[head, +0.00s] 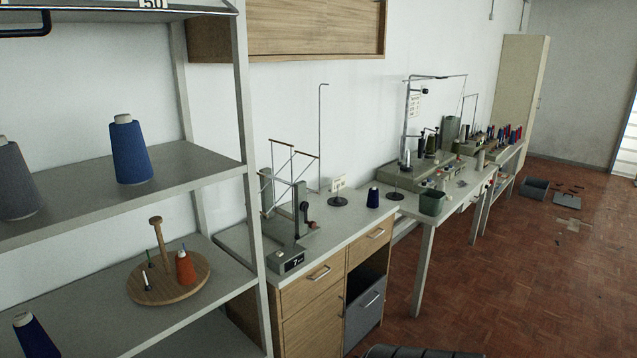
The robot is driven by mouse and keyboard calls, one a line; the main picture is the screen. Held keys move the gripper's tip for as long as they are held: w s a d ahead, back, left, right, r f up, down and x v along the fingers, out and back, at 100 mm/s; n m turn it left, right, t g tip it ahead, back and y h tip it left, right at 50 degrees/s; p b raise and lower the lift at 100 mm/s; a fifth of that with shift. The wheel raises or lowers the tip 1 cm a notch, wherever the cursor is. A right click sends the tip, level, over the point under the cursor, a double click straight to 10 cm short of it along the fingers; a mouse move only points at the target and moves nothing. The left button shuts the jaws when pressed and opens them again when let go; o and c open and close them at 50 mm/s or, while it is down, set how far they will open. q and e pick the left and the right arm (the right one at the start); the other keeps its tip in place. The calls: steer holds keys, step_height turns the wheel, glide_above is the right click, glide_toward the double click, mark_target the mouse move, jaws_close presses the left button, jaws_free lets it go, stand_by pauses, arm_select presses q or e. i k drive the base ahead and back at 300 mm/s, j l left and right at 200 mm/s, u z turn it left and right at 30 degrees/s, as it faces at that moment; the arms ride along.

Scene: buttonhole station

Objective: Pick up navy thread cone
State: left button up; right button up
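Several blue cones show, and I cannot tell which one the task means. A blue thread cone (130,152) stands upright on the upper grey shelf at the left. A darker navy cone (34,338) is partly cut off at the bottom left corner, on the lower shelf, and looks tilted. A small navy cone (373,198) stands upright on the counter beside the winding machine. Neither of my grippers is in view.
A grey cone (14,182) shares the upper shelf (190,168). A shelf post (243,130) stands before the counter (345,225). The brown floor (510,270) at right is mostly clear.

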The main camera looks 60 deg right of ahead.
mark_target(372, 202)
steer(key=z, duration=2.45)
